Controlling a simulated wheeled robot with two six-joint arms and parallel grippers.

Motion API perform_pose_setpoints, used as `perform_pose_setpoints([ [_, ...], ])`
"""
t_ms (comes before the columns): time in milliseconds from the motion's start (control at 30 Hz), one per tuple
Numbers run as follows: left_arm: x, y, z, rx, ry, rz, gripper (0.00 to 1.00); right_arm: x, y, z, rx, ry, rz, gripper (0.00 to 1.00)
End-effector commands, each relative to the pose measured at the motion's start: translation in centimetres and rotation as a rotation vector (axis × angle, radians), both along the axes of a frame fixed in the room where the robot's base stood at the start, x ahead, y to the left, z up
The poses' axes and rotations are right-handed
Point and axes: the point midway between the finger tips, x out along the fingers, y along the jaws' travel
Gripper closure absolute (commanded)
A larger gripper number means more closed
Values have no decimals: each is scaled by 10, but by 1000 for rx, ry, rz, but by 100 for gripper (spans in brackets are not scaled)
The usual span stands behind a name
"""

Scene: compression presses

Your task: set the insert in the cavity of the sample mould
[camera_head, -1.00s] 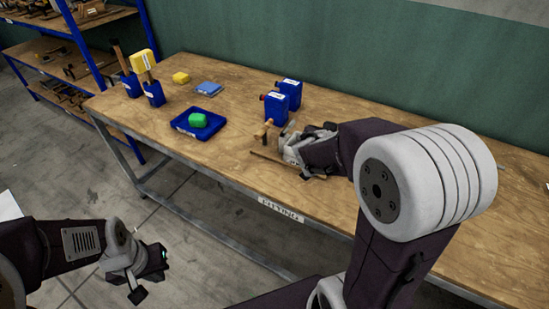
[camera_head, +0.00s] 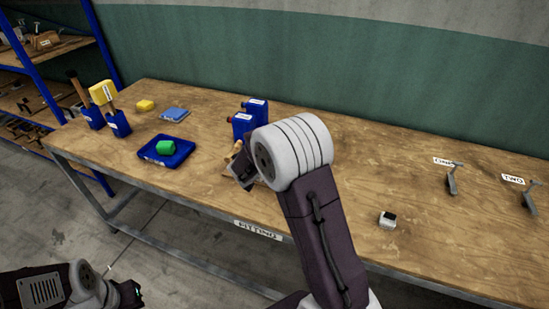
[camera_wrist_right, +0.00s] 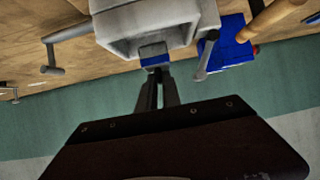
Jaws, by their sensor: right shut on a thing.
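My right gripper (camera_wrist_right: 156,72) is shut at the tip of its fingers on a small blue-and-grey piece (camera_wrist_right: 155,60), which I take to be the insert. A pale grey block (camera_wrist_right: 120,42) with a hollow-looking face is close beyond the fingertips; I cannot tell whether the piece touches it or sits inside it. In the head view my right forearm hides the fingertips. A small pale block with a dark top (camera_head: 388,220) stands on the bench; I cannot tell whether it is the sample mould. My left gripper (camera_head: 132,293) is low at the left, away from the bench.
Blue canisters (camera_head: 241,122) stand behind my right wrist. A blue tray (camera_head: 150,155) with a green block (camera_head: 166,147) lies at left, near holders with tools (camera_head: 119,122). Grey levers labelled ONE (camera_head: 453,180) and TWO (camera_head: 530,198) stand at right. The bench's middle right is mostly clear.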

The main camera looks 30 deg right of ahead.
Motion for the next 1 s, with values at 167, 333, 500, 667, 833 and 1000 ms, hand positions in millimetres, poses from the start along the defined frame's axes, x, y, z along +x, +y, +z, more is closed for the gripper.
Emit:
perform_pose_setpoints([
  [167, 0, 0, 2, 0, 0, 0, 100, 0, 0, -18, -2, 7, 1, 100],
  [333, 0, 0, 4, 0, 0, 0, 100, 0, 0, -39, -1, 1, 1, 100],
  [500, 0, 0, 4, 0, 0, 0, 100, 0, 0, -40, -1, -2, 0, 100],
  [667, 0, 0, -1, 0, 0, 0, 100, 0, 0, -43, -1, -2, 0, 100],
  [833, 0, 0, -3, 0, 0, 0, 100, 0, 0, -43, 0, 0, 1, 80],
  [1000, 0, 0, -2, 0, 0, 0, 100, 0, 0, -43, 0, 0, 0, 70],
])
